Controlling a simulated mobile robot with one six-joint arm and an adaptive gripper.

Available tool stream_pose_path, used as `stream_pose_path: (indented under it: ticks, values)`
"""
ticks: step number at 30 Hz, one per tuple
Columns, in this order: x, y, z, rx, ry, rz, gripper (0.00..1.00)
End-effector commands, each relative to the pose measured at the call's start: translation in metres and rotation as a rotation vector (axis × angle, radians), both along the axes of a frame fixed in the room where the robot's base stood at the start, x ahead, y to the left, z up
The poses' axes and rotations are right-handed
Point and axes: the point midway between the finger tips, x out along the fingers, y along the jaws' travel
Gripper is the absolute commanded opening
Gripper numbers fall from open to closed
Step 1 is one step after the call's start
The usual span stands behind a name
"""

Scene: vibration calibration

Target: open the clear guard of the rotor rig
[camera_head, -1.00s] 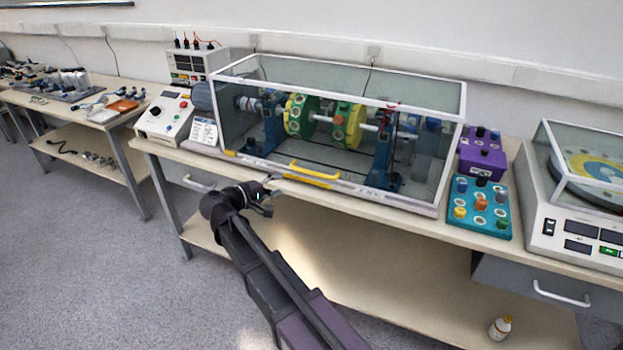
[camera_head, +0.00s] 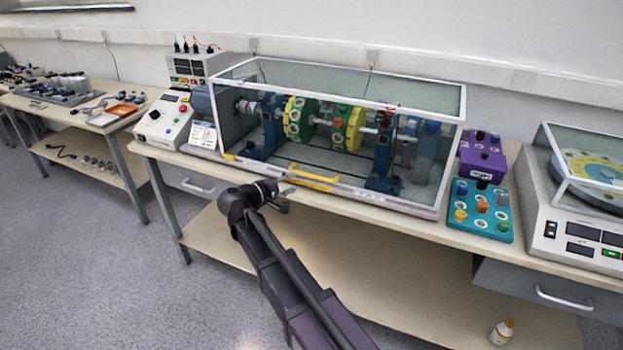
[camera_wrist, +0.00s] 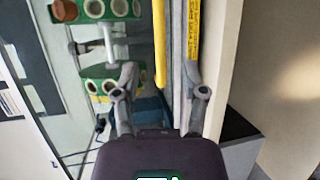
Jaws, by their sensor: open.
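The clear guard (camera_head: 420,93) is a glass box with a white frame, shut over the rotor rig on the bench. Inside are a shaft and green and yellow discs (camera_head: 297,117). The guard's yellow handle (camera_head: 314,181) runs along its lower front. My gripper (camera_head: 284,193) is open and empty at the left end of this handle, in front of the guard. In the wrist view, the end of the yellow handle (camera_wrist: 160,45) appears between the two open fingers of my gripper (camera_wrist: 158,78). I cannot tell whether they touch it.
A white control box (camera_head: 164,120) stands left of the guard. Purple (camera_head: 482,158) and teal (camera_head: 482,212) boxes and a balance-like device (camera_head: 575,235) stand to the right. The bench's front edge and lower shelf (camera_head: 380,270) lie below the guard. A small bottle (camera_head: 502,332) stands at the lower right.

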Motion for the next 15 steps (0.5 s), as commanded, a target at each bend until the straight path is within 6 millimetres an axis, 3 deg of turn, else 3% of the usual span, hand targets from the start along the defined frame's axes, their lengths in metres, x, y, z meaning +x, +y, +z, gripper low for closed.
stream_pose_path:
  ticks: [15]
  values:
    - [0.053, -0.048, -0.014, -0.001, 0.001, 0.0, 0.55]
